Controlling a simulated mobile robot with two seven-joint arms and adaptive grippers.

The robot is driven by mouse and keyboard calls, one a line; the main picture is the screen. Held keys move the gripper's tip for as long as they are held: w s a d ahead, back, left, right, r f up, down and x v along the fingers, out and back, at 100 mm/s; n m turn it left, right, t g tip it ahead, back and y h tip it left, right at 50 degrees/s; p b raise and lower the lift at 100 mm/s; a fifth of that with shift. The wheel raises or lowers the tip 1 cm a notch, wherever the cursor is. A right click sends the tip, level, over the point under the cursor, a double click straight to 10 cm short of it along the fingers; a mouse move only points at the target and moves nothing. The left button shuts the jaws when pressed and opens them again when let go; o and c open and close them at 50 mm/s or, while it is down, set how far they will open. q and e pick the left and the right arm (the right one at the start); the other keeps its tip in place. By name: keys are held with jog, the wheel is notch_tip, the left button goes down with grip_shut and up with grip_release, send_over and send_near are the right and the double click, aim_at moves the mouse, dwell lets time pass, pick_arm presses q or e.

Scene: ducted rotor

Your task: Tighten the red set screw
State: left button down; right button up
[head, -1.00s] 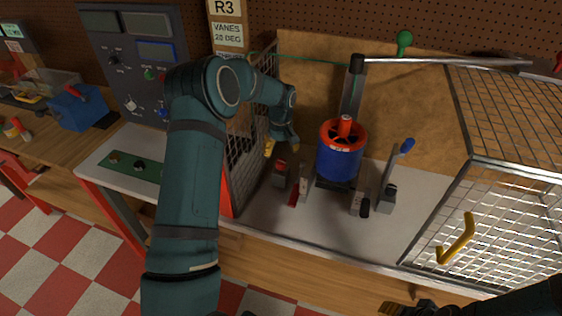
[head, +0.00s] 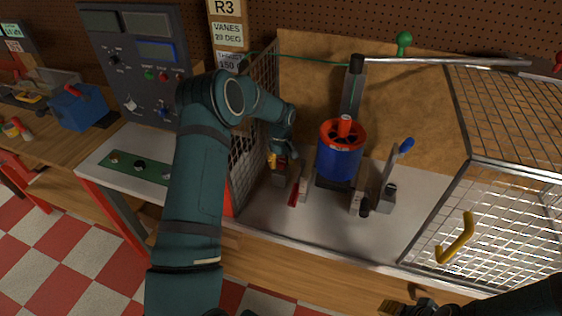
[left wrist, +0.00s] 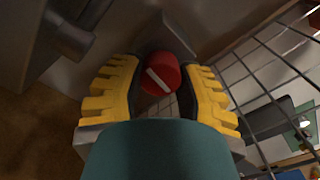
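The red set screw (left wrist: 160,74), a round red head with a pale slot, shows in the left wrist view between the two yellow fingers of my left gripper (left wrist: 161,80). Their dark pads lie close along both its sides; I cannot tell whether they press on it. In the head view my left gripper (head: 282,158) is low inside the cage, left of the blue ducted rotor (head: 340,160) with its orange-red top ring, and mostly hides the screw. My right gripper (head: 408,307) is partly in view at the bottom edge, away from the rotor; its fingers are unclear.
A blue-handled lever (head: 398,160) stands right of the rotor. A small red-ended part (head: 294,194) stands beside my left gripper. Mesh panels (head: 500,225) flank the bench, the right one with a yellow handle (head: 457,240). A control panel (head: 140,65) stands left.

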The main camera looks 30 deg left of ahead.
pick_arm(q)
jog(key=shift+m, duration=0.5)
jog(key=shift+m+b, duration=0.9)
jog(key=shift+m, duration=0.3)
jog(key=m+b, duration=0.1)
jog(key=m, duration=0.3)
jog(key=m+b, duration=0.1)
jog(key=m, duration=0.3)
jog(key=shift+d, duration=0.1)
jog(key=shift+d+m, duration=0.1)
jog(key=shift+m, duration=2.2)
jog(key=c, duration=0.6)
grip_release()
jog(key=shift+w, duration=0.1)
